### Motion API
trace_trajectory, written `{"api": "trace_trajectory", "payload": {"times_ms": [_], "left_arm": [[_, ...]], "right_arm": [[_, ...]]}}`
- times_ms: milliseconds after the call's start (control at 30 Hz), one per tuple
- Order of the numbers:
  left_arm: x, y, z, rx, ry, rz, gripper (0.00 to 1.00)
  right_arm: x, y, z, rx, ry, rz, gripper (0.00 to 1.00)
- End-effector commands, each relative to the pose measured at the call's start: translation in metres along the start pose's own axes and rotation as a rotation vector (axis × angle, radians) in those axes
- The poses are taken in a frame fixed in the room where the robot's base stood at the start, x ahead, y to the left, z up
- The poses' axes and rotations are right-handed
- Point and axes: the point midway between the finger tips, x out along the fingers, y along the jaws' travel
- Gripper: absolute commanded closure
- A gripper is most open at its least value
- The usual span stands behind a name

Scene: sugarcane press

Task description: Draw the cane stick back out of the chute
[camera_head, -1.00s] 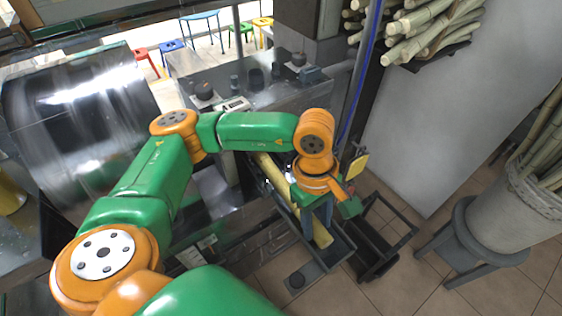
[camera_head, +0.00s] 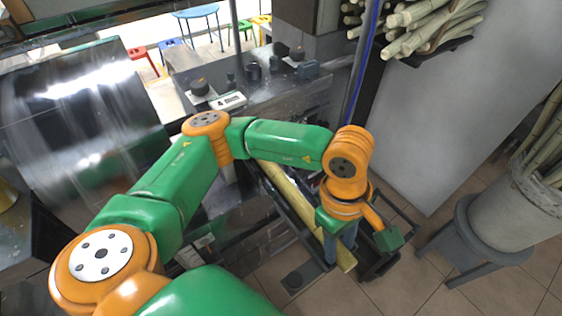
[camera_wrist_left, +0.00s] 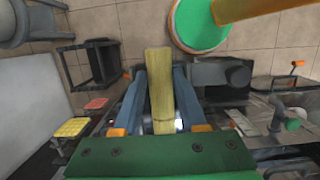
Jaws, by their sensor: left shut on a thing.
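The cane stick (camera_head: 289,192) is a long yellow-tan rod slanting from the press down to the lower right in the head view. Its upper part lies along the dark chute (camera_head: 296,221), and its near end sticks out past my left gripper. My left gripper (camera_head: 339,243) is shut on the cane stick near that end. In the left wrist view the stick (camera_wrist_left: 160,82) runs between the two blue-grey fingers (camera_wrist_left: 160,100). The stick's far end is hidden behind my forearm, so how much is inside the chute cannot be told. My right gripper is not in view.
A black open frame (camera_head: 396,262) stands on the tiled floor just right of the gripper. A basket of canes (camera_head: 510,208) on a grey stool is farther right. More canes (camera_head: 425,28) lie on a rack above. A large metal drum (camera_head: 85,115) is at left.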

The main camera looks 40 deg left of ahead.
Motion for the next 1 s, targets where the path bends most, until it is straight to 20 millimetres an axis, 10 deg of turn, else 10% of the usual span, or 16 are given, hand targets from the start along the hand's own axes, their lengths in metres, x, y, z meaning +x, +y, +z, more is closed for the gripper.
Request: {"api": "trace_trajectory", "payload": {"times_ms": [1000], "left_arm": [[0.015, -0.001, 0.066, 0.001, 0.0, -0.002, 1.0]], "right_arm": [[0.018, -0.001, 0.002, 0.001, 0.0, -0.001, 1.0]]}}
